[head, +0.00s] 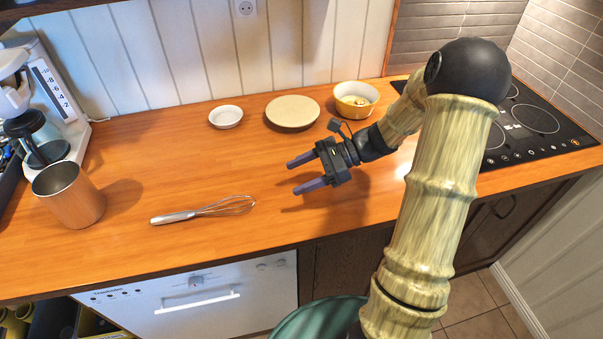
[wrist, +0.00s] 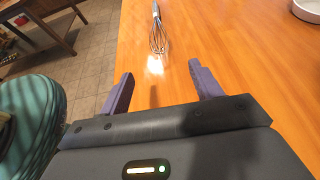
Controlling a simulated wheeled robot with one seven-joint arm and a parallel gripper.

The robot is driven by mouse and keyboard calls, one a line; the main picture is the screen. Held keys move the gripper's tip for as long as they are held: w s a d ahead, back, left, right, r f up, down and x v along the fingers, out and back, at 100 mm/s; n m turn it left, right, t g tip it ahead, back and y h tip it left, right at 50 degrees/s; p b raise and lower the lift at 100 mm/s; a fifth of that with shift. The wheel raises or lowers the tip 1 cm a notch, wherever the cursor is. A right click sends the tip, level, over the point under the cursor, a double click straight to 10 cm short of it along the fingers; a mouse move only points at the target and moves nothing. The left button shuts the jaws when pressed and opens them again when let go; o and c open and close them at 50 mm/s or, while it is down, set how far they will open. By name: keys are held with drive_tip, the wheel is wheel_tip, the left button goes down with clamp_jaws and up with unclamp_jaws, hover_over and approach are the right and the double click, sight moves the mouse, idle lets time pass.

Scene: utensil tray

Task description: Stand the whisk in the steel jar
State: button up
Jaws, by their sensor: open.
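The whisk (head: 203,211) lies flat on the wooden counter in the head view, its steel handle to the left and its wire loops to the right. The steel jar (head: 69,195) stands upright on the counter to the left of the whisk, its mouth open and dark inside. My gripper (head: 297,174) is open and empty, to the right of the whisk and apart from it, with its fingers pointing left. In the wrist view the whisk (wrist: 158,33) is ahead of my gripper (wrist: 160,84), wire end nearer, roughly in line with the gap between the fingers.
A coffee machine (head: 58,100) stands behind the jar. A small white dish (head: 226,117), a beige plate (head: 292,111) and a yellow bowl (head: 355,108) are along the back. A black hob (head: 535,125) is at the right. The counter between whisk and jar is clear.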

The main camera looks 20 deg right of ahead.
drive_tip(key=s+f+n+g+h, duration=0.1)
drive_tip(key=s+n+h, duration=0.1)
drive_tip(key=s+a+f+n+h, duration=0.1)
drive_tip(key=s+n+h, duration=0.1)
drive_tip(key=s, duration=0.1)
drive_tip(key=s+a+f+n+g+h, duration=0.1)
drive_tip(key=s+n+h, duration=0.1)
drive_tip(key=n, duration=0.1)
drive_tip(key=shift+s+f+g+h, duration=0.1)
drive_tip(key=shift+s+g+h, duration=0.2)
drive_tip(key=shift+h, duration=0.1)
drive_tip(key=s+n+h, duration=0.1)
drive_tip(key=n+h, duration=0.1)
drive_tip(key=s+d+n+h, duration=0.1)
drive_tip(key=s+n, duration=0.1)
drive_tip(key=shift+d+n+t+h, duration=0.15)
drive_tip(key=shift+n+t+h, duration=0.25)
drive_tip(key=n, duration=0.1)
drive_tip(key=r+n+t+h, duration=0.1)
drive_tip(key=n, duration=0.1)
drive_tip(key=s+n+t+h, duration=0.1)
drive_tip(key=shift+d+r+n, duration=0.25)
drive_tip(key=shift+d+n, duration=0.15)
drive_tip(key=shift+r+n+t+h, duration=0.4)
drive_tip(key=shift+n+t, duration=0.3)
drive_tip(key=shift+n, duration=0.4)
drive_tip(key=shift+w, duration=0.1)
